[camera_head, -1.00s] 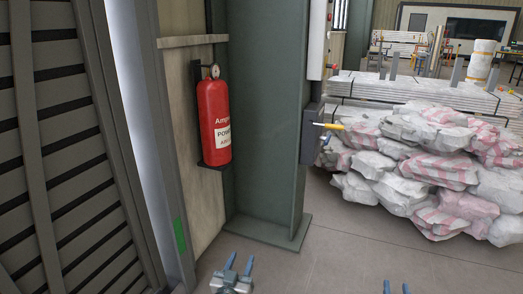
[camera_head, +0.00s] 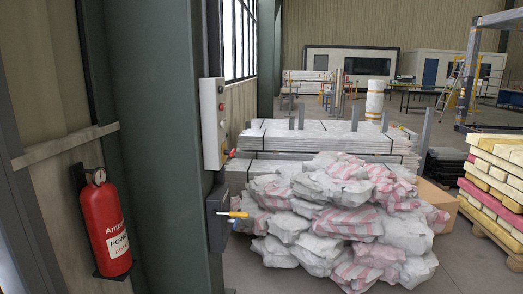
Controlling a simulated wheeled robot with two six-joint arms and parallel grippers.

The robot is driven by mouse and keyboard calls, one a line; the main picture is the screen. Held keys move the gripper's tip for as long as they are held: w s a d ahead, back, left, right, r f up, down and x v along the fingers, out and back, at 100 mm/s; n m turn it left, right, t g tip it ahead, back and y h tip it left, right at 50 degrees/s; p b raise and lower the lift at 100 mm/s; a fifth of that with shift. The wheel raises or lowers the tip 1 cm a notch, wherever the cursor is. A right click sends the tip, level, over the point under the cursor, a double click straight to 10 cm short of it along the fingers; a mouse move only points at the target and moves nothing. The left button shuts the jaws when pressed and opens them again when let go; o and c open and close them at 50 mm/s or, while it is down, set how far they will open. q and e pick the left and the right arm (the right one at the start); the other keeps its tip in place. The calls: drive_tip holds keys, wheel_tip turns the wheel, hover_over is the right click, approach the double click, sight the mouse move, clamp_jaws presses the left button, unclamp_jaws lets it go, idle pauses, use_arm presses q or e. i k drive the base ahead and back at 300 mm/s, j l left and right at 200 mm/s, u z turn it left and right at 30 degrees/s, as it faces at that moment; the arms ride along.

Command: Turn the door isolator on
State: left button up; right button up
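On the green steel column is a dark grey box (camera_head: 217,218) with a lever (camera_head: 237,214) that has a yellow grip and sticks out to the right, roughly level. Above it is a light grey control box (camera_head: 212,123) with several small buttons on its front. A small red part (camera_head: 232,153) shows at its lower right edge. No label tells me which of the two boxes is the door isolator. Neither of my grippers is in view.
A red fire extinguisher (camera_head: 105,222) hangs on the wall at left, beside the column (camera_head: 163,150). Wrapped grey and pink sacks (camera_head: 335,215) are piled right of the boxes, with stacked sheets (camera_head: 325,138) behind. Stacked yellow and red beams (camera_head: 500,185) stand at far right.

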sight(231, 153)
drive_tip(key=i+l+z, duration=0.2)
drive_tip(key=i, duration=0.75)
drive_tip(key=i+l+z, duration=0.25)
drive_tip(key=i, duration=0.75)
